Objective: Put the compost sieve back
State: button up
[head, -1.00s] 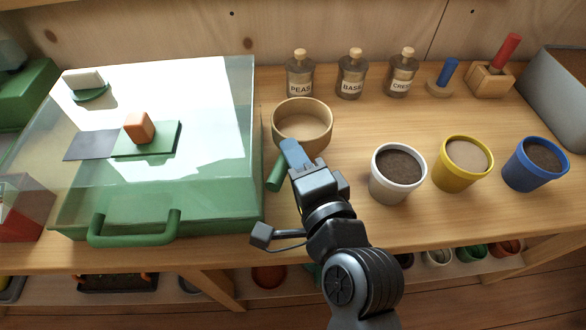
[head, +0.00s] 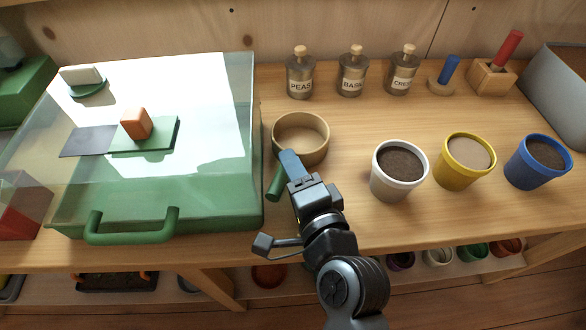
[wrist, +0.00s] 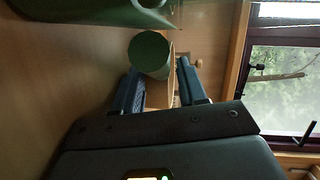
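The compost sieve (head: 301,151) is a round wooden ring with a green handle (head: 276,186). It is just right of the green-framed glass box, with its handle pointing to the front left. My gripper (head: 287,169) reaches in from the front right, with its fingers on the handle. In the wrist view the round handle end (wrist: 149,54) shows at the fingertips, with one blue finger (wrist: 131,90) on each side. The gripper appears shut on the handle. I cannot tell whether the ring touches the table.
The green box with a glass lid (head: 165,205) stands close on the left. White (head: 390,185), yellow (head: 455,175) and blue (head: 530,172) pots stand to the right. Several corked bottles (head: 351,84) line the back. Bare table lies between bottles and pots.

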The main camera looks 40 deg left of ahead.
jog(key=shift+o, duration=0.9)
jog(key=shift+r, duration=0.2)
jog(key=b+v, duration=0.1)
jog(key=v, duration=1.1)
jog(key=shift+d, duration=0.1)
